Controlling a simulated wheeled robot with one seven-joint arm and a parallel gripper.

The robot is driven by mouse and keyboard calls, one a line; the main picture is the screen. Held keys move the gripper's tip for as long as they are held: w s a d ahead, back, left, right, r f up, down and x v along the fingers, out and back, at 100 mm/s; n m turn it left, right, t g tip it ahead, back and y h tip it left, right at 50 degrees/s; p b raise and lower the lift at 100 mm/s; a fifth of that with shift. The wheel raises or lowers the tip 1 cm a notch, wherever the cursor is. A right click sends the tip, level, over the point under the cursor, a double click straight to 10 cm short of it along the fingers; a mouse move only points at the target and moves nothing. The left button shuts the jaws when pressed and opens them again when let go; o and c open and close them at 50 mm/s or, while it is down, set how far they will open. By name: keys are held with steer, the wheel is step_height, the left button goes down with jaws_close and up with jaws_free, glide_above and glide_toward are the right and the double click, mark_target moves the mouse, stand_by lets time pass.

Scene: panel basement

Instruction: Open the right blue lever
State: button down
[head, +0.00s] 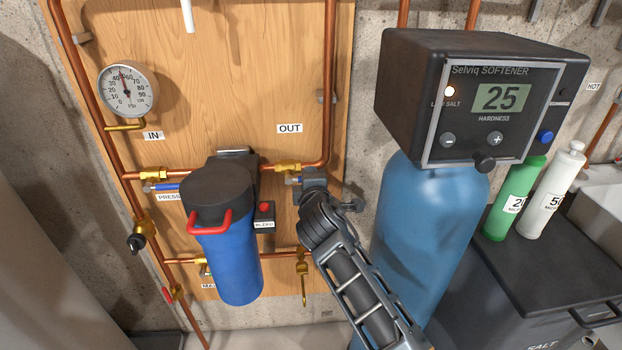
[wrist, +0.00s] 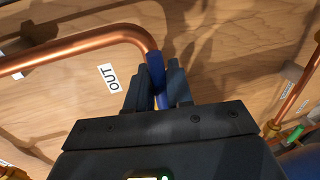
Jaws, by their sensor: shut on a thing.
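The right blue lever (wrist: 156,68) stands between the two fingers of my gripper (wrist: 157,88) in the wrist view, its end rising past the fingertips near the copper pipe bend. The fingers are closed on it from both sides. In the head view my gripper (head: 308,181) is at the brass valve (head: 288,167) under the OUT label, right of the blue filter. Only a small part of the lever (head: 291,180) shows there; the gripper hides the rest. The left blue lever (head: 166,187) lies about level at the valve under the IN label, away from my gripper.
The blue filter housing (head: 232,265) with a black cap and red handle stands left of my gripper. The softener tank (head: 425,215) stands close on the right of my arm. Copper pipes (head: 327,90) run over the wooden panel (head: 235,75). A brass bypass valve (head: 303,268) is below.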

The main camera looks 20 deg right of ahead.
steer(key=c, duration=1.2)
jaws_free()
steer(key=shift+v, duration=3.95)
steer(key=s+a+f+m+y, duration=0.15)
steer(key=s+f, duration=0.25)
steer(key=s, duration=0.5)
steer(key=s+a+f+m+y, duration=0.1)
steer(key=s+f+m, duration=0.2)
steer(key=s, duration=0.6)
steer(key=s+a+f+m+y, duration=0.15)
steer(key=s+f, duration=0.25)
steer(key=s, duration=0.6)
steer(key=s+d+r+m, duration=0.1)
steer(key=s+r+m, duration=0.2)
steer(key=s, duration=0.4)
steer(key=s+r+m, duration=0.2)
steer(key=s+r, duration=0.3)
steer(key=s, duration=0.3)
steer(key=s+d+r+m, duration=0.1)
steer(key=s+r+m, duration=0.2)
steer(key=s, duration=0.4)
steer(key=shift+s+d+r+m+y, duration=0.3)
steer(key=shift+s+r+y, duration=0.1)
steer(key=shift+r, duration=0.05)
